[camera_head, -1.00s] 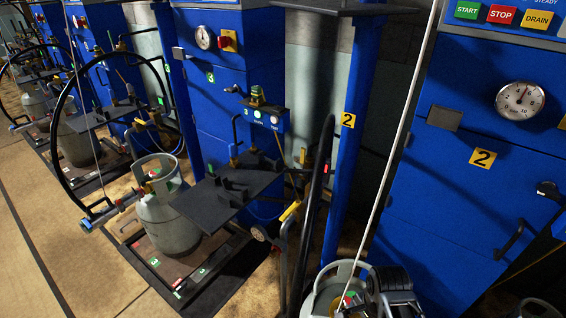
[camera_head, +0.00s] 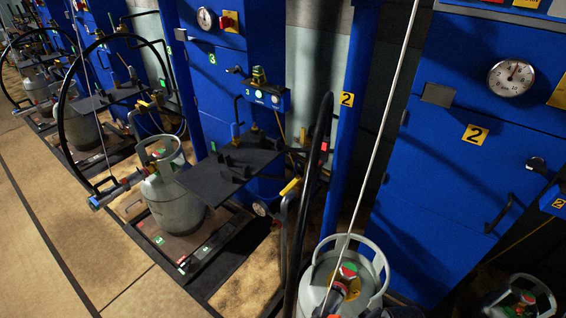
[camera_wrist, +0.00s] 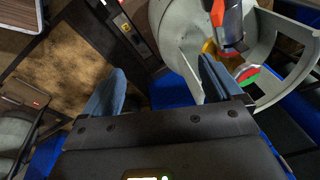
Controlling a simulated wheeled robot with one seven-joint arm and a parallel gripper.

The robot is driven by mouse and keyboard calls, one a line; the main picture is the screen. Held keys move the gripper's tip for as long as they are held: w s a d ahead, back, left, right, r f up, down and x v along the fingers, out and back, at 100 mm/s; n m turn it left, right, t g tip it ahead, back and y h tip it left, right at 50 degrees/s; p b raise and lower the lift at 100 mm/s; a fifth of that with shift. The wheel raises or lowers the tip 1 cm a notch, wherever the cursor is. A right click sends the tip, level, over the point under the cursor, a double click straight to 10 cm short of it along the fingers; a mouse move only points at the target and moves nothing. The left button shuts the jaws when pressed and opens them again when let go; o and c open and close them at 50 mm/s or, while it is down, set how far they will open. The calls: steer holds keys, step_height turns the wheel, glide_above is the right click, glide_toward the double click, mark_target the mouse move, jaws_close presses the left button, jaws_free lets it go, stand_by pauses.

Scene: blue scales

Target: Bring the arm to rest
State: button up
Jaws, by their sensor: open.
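My gripper (camera_wrist: 160,82) shows in the wrist view with its two blue fingers wide apart and nothing between them. The right finger overlaps the grey collar of a gas cylinder (camera_wrist: 178,28) in the picture; I cannot tell whether they touch. Inside the collar are a red and black filling head (camera_wrist: 228,18) and a red and green valve wheel (camera_wrist: 248,73). In the head view a grey cylinder (camera_head: 318,285) stands at the bottom, with its valve top (camera_head: 348,270) in sight. My gripper cannot be made out in the head view.
Blue scale column 2 (camera_head: 440,190) stands right of the cylinder, beside a blue post (camera_head: 345,150). A white hose (camera_head: 385,120) hangs across. Scale 3's cylinder (camera_head: 172,205) and black shelf (camera_head: 228,172) are to the left. Open floor (camera_head: 60,230) lies at lower left.

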steer(key=s+r+n+t, duration=0.3)
steer(key=s+r, duration=0.1)
steer(key=s, duration=0.4)
steer(key=s+r+n+t, duration=0.2)
steer(key=s+r+t, duration=0.15)
steer(key=s, duration=0.45)
steer(key=s+r+n+t, duration=0.2)
steer(key=s+r, duration=0.1)
steer(key=r, duration=0.6)
steer(key=s+r+n+t, duration=0.2)
steer(key=s+r, duration=0.2)
steer(key=r, duration=0.6)
steer(key=s+r+n+t, duration=0.2)
steer(key=s+r, duration=0.2)
steer(key=r, duration=0.5)
steer(key=shift+s+a+r, duration=0.2)
steer(key=shift+a, duration=0.2)
